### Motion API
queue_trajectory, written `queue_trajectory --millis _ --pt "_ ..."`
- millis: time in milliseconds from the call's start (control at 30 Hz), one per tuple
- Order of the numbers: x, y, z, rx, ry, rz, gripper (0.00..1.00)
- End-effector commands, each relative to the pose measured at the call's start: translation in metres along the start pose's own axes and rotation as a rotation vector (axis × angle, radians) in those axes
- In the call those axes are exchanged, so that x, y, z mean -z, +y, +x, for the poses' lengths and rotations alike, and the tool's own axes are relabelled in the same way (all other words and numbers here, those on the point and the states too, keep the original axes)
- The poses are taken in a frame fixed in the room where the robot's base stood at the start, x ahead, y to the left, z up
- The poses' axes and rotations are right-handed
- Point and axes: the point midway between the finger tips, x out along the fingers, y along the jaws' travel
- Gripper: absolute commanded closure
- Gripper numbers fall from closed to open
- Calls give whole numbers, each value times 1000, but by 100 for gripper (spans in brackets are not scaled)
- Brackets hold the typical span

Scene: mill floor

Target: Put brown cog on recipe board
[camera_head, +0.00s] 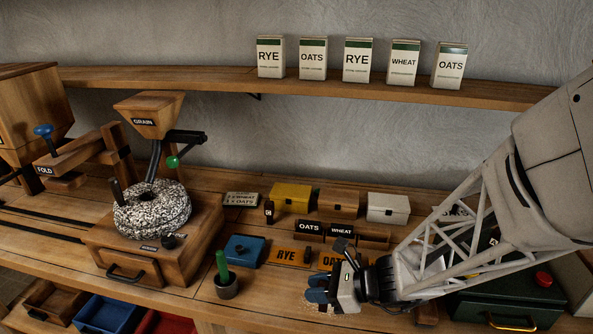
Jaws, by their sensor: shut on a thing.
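My gripper (317,290) is low over the front of the bench, to the right of the green peg. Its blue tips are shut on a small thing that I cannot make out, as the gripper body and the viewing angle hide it. I cannot clearly identify the brown cog anywhere. A small pale board with lines of text (241,199), ending in OATS, lies at the back of the bench and seems to be the recipe board. It is well behind and to the left of my gripper. A small dark brown upright piece (269,212) stands just right of that board.
The mill with its grey stone (152,209) stands at left. A green peg in a pot (226,285), a blue box (244,249) and an orange RYE plate (288,256) lie near my gripper. Yellow (291,197) and white (388,208) chests stand behind. A dark green box (512,308) is at right.

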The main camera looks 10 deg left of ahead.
Motion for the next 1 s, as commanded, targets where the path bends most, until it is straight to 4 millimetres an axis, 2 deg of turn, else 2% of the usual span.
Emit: queue_trajectory --millis 300,567,1000 --pt "-28 -84 46 -14 6 -8 98" --pt "-53 -148 93 -23 8 -13 98" --pt "-94 -240 189 -37 2 -18 98"
